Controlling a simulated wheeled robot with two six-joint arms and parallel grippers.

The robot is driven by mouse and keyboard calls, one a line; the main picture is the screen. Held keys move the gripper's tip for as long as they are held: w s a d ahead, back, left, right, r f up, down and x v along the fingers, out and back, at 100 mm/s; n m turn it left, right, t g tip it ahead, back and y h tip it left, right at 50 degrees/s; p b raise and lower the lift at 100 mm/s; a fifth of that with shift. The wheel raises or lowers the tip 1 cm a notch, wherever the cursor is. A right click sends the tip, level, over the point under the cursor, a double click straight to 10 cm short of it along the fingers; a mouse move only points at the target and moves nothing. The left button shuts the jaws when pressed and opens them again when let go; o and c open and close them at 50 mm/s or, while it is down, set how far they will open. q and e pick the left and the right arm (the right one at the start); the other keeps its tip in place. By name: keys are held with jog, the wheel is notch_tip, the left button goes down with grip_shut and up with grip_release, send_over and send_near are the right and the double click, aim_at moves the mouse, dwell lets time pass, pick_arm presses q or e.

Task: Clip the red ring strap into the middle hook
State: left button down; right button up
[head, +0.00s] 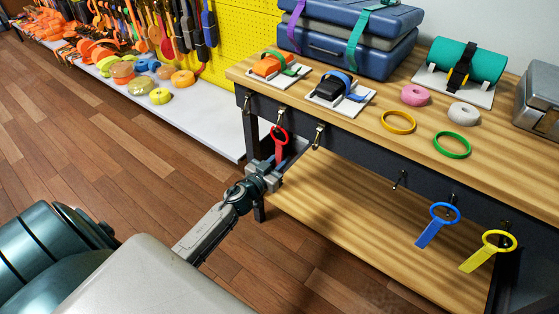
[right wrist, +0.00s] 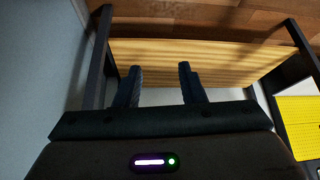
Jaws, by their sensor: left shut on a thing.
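The red ring strap (head: 279,136) is at the bench's front edge in the head view, its ring up and its tail down. My left gripper (head: 271,170) is shut on the tail below the ring. The middle one of three metal clip hooks (head: 281,114) on the left part of the edge is right above the ring. I cannot tell whether the ring touches this hook or is in it. My right gripper (right wrist: 160,84) shows in the right wrist view with its fingers apart and nothing between them.
The other clip hooks flank it, left (head: 247,102) and right (head: 318,135). A blue ring strap (head: 439,222) and a yellow ring strap (head: 489,250) hang farther right along the bench (head: 350,138). A lower shelf (head: 350,230) lies beneath. Open floor is at left.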

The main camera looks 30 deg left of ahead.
pick_arm(q)
jog(key=c, duration=1.1)
grip_release()
jog(key=shift+c, duration=0.2)
